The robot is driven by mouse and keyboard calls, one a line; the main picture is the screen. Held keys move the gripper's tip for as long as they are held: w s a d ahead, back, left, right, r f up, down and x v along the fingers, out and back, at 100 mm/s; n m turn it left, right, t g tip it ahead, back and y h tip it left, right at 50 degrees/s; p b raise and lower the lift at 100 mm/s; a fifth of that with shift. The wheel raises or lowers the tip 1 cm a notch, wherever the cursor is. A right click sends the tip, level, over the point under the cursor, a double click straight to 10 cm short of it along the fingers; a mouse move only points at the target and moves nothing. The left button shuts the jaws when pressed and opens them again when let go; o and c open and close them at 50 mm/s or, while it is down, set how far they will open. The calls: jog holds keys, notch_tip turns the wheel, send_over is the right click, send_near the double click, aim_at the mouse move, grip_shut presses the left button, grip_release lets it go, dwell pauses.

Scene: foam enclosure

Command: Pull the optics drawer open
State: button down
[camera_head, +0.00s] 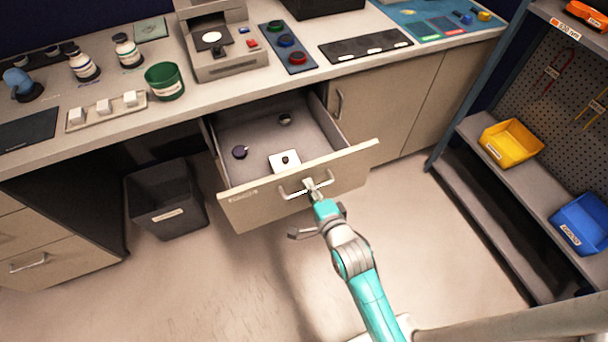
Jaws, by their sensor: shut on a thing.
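The optics drawer (352,158) stands pulled well out from under the workbench, in the middle of the head view. Its inside shows a dark round piece (240,152), another small round piece (285,119) and a white block with a dark top (284,161). My gripper (309,186) is at the drawer's front, shut on the bar handle (291,193). The fingertips are small in this view and partly cover the handle. My teal arm reaches up to it from the lower right.
A dark bin (166,205) stands on the floor left of the drawer. A shelf unit with a yellow bin (511,146) and a blue bin (581,223) stands at the right. The bench top (225,88) holds bottles, a green cup and an instrument. Floor in front is clear.

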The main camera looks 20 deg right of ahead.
jog(key=shift+s, duration=0.65)
jog(key=c, duration=1.2)
grip_release()
jog(key=v, duration=1.2)
jog(key=shift+f, duration=0.1)
jog(key=s+r+n, duration=0.2)
jog(key=s+n, duration=0.7)
jog(key=s, duration=0.2)
jog(key=s+r+n, duration=0.3)
jog(key=s+n, duration=0.6)
jog(key=s, duration=0.3)
jog(key=shift+a+r+g, duration=0.15)
jog(key=shift+a+g, duration=0.05)
jog(key=shift+g, duration=0.2)
